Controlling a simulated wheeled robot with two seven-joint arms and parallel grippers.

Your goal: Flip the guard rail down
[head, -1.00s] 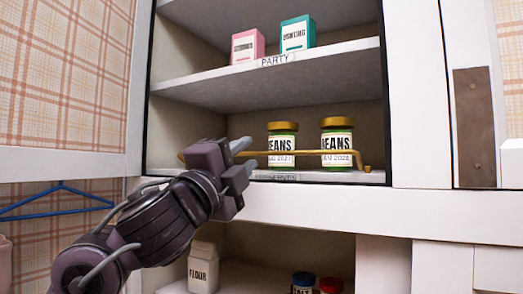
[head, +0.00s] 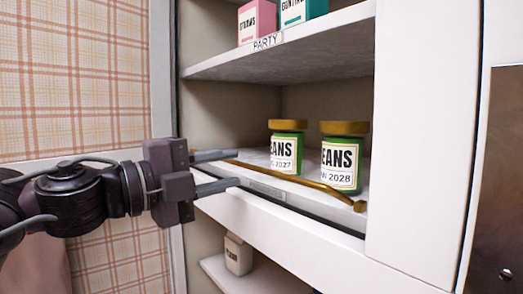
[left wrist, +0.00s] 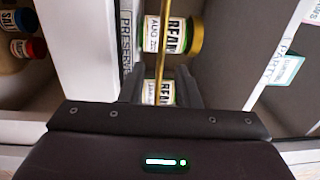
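The guard rail (head: 290,178) is a thin brass bar with a knobbed right end, running along the front of the shelf with the bean jars. In the head view it passes low in front of the jars; its far left end is hidden. My left gripper (head: 238,168) is open at the rail's left part, its two fingers apart. In the left wrist view the rail (left wrist: 165,45) runs between the fingers and crosses in front of the jar labels. Whether a finger touches it I cannot tell. My right gripper is not in view.
Two green bean jars with gold lids, a left one (head: 286,150) and a right one (head: 341,160), stand behind the rail. The party shelf (head: 300,55) above holds a pink and a teal box. A flour container (head: 237,257) stands below. A white panel (head: 425,130) bounds the right.

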